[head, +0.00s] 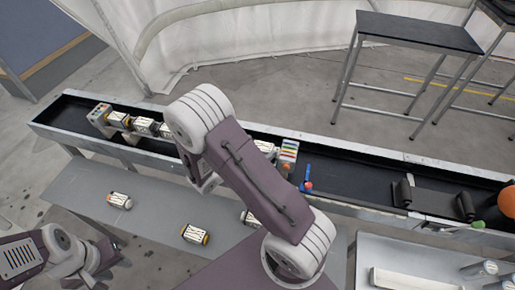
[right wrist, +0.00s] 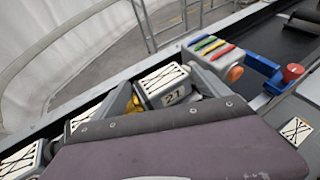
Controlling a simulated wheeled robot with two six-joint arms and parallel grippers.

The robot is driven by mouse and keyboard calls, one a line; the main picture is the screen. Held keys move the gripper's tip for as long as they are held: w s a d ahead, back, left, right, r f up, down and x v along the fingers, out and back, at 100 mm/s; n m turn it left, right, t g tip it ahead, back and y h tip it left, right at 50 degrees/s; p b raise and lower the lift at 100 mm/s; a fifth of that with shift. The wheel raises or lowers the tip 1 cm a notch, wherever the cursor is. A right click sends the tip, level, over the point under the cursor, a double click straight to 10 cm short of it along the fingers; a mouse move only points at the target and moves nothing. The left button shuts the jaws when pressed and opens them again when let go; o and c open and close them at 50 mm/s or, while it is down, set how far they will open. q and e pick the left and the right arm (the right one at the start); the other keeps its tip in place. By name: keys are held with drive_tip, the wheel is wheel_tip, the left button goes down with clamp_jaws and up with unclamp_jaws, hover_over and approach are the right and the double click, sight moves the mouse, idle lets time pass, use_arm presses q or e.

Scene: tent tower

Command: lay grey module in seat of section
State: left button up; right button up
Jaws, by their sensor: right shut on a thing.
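The section lies in the long dark trough, between a grey end block (head: 100,113) and an end block with coloured bars (head: 288,153); the coloured one also shows in the right wrist view (right wrist: 212,57). Several white-topped modules (head: 143,126) sit in a row between them. My right gripper (right wrist: 165,92) is shut on a grey module (right wrist: 164,82) marked 21, close beside the coloured block. Whether the module rests in its seat I cannot tell, because my purple arm hides its lower part. My left gripper (head: 103,254) is at lower left, low and away from the section; its fingers are unclear.
Loose modules lie on the grey bench (head: 150,212) in front, one at left (head: 119,200), one in the middle (head: 194,234), one partly behind my arm (head: 250,218). A blue piece with a red knob (head: 306,185) stands right of the coloured block.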

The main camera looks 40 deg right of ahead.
drive_tip(key=shift+f, duration=0.15)
drive_tip(key=o, duration=1.7)
